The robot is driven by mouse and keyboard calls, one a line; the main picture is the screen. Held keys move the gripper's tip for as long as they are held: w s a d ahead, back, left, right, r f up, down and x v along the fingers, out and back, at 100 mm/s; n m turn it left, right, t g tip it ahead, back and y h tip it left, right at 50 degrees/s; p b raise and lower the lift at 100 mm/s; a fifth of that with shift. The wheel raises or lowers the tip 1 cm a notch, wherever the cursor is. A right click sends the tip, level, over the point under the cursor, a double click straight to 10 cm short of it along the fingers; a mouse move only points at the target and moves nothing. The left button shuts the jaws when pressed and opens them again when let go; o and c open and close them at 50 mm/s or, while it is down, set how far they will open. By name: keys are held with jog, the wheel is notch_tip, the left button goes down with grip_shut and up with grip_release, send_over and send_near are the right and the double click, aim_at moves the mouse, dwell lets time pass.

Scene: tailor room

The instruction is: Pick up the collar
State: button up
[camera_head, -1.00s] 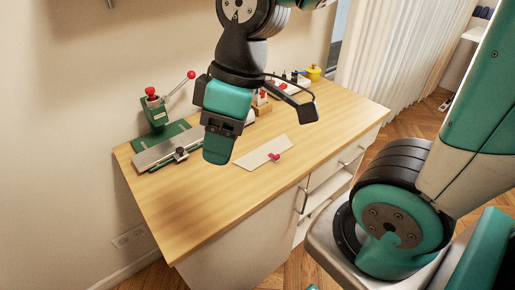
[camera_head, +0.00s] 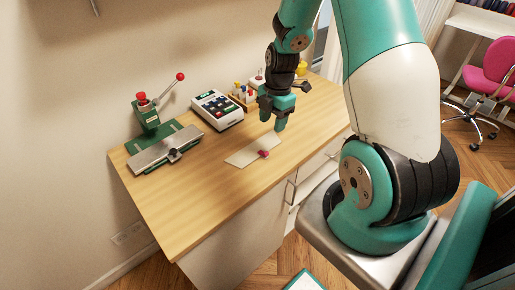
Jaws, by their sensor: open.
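A flat cream strip (camera_head: 247,153) lies on the wooden tabletop (camera_head: 205,200). I cannot tell for sure which of these two is the collar. My gripper (camera_head: 293,105) is open and seems empty. It is above the back right of the table, up and to the right of the strip, apart from both.
A green press with a red knob (camera_head: 150,120) and a metal plate stands at the back left. A white keypad device (camera_head: 217,108) and a wooden holder (camera_head: 243,95) stand along the wall. The front left tabletop is clear. A pink chair (camera_head: 497,62) stands far right.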

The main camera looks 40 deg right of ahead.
send_over(265, 151)
jog(key=f, duration=0.4)
jog(key=d+f, duration=0.1)
jog(key=f, duration=0.1)
jog(key=shift+s+f+p, duration=0.2)
jog(key=shift+s+p, duration=0.2)
jog(key=shift+w+a+f+p, duration=0.15)
jog(key=shift+f+p, duration=0.1)
jog(key=shift+f, duration=0.6)
jog(key=shift+w+a+f+p, duration=0.1)
jog(key=shift+a+f+p, duration=0.15)
jog(key=shift+f, duration=0.65)
jog(key=shift+w+a+f+p, duration=0.1)
jog(key=shift+f+p, duration=0.2)
jog(key=shift+f, duration=0.55)
grip_shut()
